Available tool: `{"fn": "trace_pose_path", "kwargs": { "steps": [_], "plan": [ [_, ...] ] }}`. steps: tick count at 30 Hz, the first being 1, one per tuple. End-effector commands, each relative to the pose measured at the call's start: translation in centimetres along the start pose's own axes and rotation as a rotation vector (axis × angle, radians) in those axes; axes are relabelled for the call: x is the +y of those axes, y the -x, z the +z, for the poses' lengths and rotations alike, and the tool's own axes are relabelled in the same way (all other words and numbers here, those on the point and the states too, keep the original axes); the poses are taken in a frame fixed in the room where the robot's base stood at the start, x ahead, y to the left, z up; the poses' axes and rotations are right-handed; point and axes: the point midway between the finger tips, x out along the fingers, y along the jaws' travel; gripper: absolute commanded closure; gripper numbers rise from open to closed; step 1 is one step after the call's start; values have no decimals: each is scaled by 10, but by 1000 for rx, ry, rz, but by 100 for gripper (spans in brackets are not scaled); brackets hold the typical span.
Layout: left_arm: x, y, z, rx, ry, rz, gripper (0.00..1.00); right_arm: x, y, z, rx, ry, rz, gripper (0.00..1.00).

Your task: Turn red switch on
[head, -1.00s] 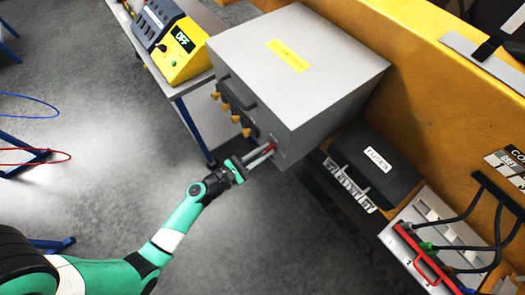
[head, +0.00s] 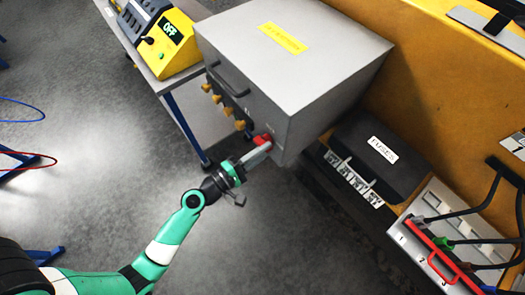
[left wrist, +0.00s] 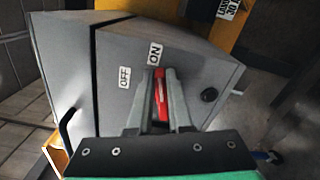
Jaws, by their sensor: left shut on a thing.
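The red switch (head: 263,139) sits low on the side of a grey cabinet (head: 290,62). In the left wrist view the red switch (left wrist: 161,92) is a narrow lever between my fingertips, lying toward the "ON" label (left wrist: 154,54). The "OFF" label (left wrist: 124,77) is to its left. My left gripper (head: 258,153) reaches up to the cabinet and is shut on the red switch; it also shows in the left wrist view (left wrist: 160,98). The fingers hide part of the switch. My right gripper is in neither view.
A yellow unit (head: 164,40) reading "OFF" stands on a bench at upper left. A black fuse box (head: 373,152) and a panel with a red handle (head: 443,266) and cables are at right. Yellow knobs (head: 227,111) line the cabinet front. The floor below is open.

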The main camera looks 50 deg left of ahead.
Motion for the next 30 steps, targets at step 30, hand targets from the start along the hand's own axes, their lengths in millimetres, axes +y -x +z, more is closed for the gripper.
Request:
{"fn": "trace_pose_path", "kwargs": {
  "steps": [30],
  "plan": [
    [-9,0,-2,0,-343,0,100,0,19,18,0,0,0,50]
  ]
}}
